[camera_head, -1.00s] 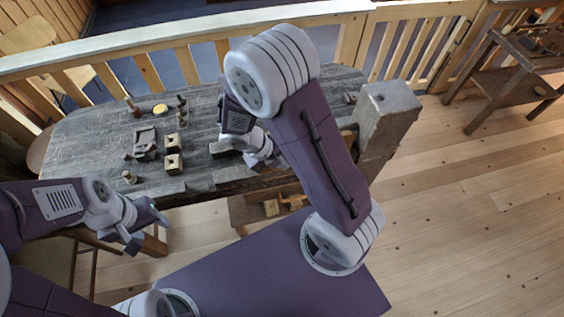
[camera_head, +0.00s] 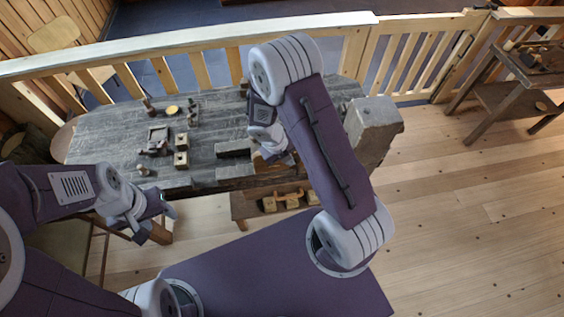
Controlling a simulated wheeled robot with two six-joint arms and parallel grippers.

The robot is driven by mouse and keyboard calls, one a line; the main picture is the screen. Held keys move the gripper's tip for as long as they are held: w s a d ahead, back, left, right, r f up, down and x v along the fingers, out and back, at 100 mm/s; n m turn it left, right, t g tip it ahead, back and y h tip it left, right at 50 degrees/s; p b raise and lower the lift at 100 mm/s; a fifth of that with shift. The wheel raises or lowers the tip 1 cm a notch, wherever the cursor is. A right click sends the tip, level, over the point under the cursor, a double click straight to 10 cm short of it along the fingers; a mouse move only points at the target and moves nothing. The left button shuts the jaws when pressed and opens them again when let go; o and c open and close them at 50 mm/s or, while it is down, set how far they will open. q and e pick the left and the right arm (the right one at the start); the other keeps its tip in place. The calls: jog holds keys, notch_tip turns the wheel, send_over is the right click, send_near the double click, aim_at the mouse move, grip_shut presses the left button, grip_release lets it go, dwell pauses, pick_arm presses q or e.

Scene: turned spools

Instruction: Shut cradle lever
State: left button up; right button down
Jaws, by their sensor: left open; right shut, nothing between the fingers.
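A dark grey metal fixture (camera_head: 156,141) with an upright frame stands on the left part of the workbench. It may be the cradle, but it is too small for me to make out a lever. My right gripper (camera_head: 284,162) is shut and empty at the bench's front edge, right of a dark slotted block (camera_head: 236,148). My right forearm hides part of the bench there. My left gripper (camera_head: 160,222) is open and empty, in front of the bench's left end and below its top.
The grey workbench (camera_head: 110,125) also carries two square wooden blocks (camera_head: 181,159), a yellow disc (camera_head: 172,110) and several small turned pieces. A large wooden block (camera_head: 374,122) stands at its right end. A low shelf (camera_head: 245,207) holds wooden pieces. Open floor lies right.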

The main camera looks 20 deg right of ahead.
pick_arm(q)
jog(key=shift+w+a+r+p, duration=0.1)
jog(key=shift+a+r+p, duration=0.1)
jog(key=shift+r+p, duration=0.3)
jog(key=shift+w+a+r+p, duration=0.15)
jog(key=shift+r+p, duration=0.15)
jog(key=shift+r, duration=0.35)
pick_arm(e)
jog(key=s+d+y, duration=0.1)
jog(key=s+d, duration=0.1)
jog(key=d, duration=0.6)
jog(key=shift+d+f, duration=0.15)
jog(key=shift+d, duration=0.15)
pick_arm(q)
jog(key=shift+r, duration=0.1)
notch_tip(320, 180, up, 9)
jog(key=s+p, duration=0.1)
jog(key=p, duration=0.8)
jog(key=shift+d, duration=0.15)
pick_arm(e)
notch_tip(320, 180, up, 11)
jog(key=s+d, duration=0.2)
jog(key=shift+d+y, duration=0.3)
jog(key=shift+d, duration=0.05)
pick_arm(q)
jog(key=shift+s, duration=0.15)
pick_arm(e)
jog(key=shift+a+r, duration=0.15)
jog(key=shift+r, duration=0.05)
